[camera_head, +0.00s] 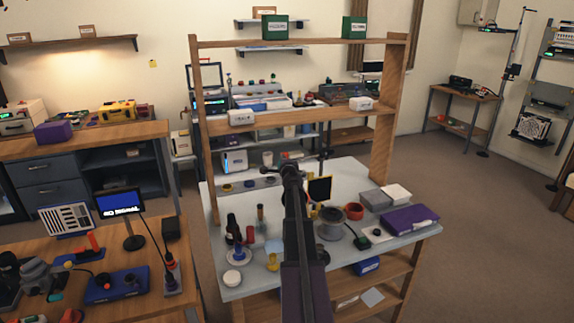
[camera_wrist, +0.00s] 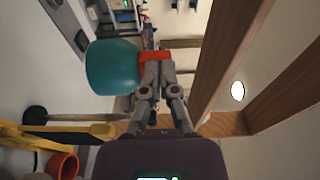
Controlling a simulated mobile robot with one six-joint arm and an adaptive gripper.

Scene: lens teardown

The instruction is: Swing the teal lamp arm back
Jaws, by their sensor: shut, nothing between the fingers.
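A teal rounded shade (camera_wrist: 114,68), seemingly the head of the lamp, is large in the wrist view, left of my fingertips. My gripper (camera_wrist: 157,62) is shut and empty, its grey fingers pressed together. The fingertips are close beside the shade's right side; I cannot tell whether they touch it. An orange-red piece (camera_wrist: 182,61) shows right behind the fingertips. In the head view my dark arm reaches over the grey workbench (camera_head: 235,290), and I cannot make out the teal lamp there.
A wooden shelf frame (camera_head: 383,150) stands over the workbench; its post (camera_wrist: 228,60) is right of my fingers. A yellow bar (camera_wrist: 60,131), a dark rod (camera_wrist: 75,113) and a red cup (camera_wrist: 62,166) are at lower left. A purple box (camera_head: 410,218) lies at the bench's right.

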